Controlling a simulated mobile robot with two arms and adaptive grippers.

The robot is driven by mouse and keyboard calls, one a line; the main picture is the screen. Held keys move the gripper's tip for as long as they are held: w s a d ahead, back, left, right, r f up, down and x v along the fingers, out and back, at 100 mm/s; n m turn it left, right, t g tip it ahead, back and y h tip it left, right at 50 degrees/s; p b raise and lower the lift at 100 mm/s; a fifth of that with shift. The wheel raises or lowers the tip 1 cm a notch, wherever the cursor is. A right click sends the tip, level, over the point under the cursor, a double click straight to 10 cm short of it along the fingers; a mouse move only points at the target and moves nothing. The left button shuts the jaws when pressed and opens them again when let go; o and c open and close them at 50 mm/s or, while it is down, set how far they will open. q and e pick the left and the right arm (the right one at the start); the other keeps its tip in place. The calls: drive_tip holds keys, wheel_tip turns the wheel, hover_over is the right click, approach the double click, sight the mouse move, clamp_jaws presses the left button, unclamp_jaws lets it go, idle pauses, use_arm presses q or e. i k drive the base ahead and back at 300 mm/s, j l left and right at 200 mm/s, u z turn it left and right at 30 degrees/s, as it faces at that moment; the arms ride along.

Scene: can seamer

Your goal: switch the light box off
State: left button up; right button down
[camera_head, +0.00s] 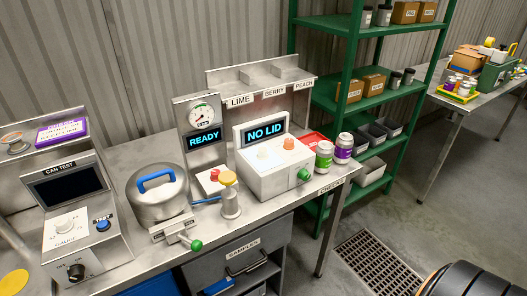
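I see nothing marked as a light box, and I cannot tell which thing, if any, it is. On the steel bench (318,196), the can test box (82,222) at the left has a dark screen, a grey knob, a blue button and a black knob. To its right a gauge post (201,126) has a lit READY display. Neither of my grippers is in view.
A round lidded vessel (160,196) with a blue handle stands before the gauge post. Two cans, one green-banded (324,155) and one purple-banded (343,148), stand near the bench's right end. A green shelf rack (345,115) is behind. Floor at the right is open, with a drain grate (370,262).

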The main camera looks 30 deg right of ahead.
sight(303, 175)
drive_tip(key=z, duration=1.4)
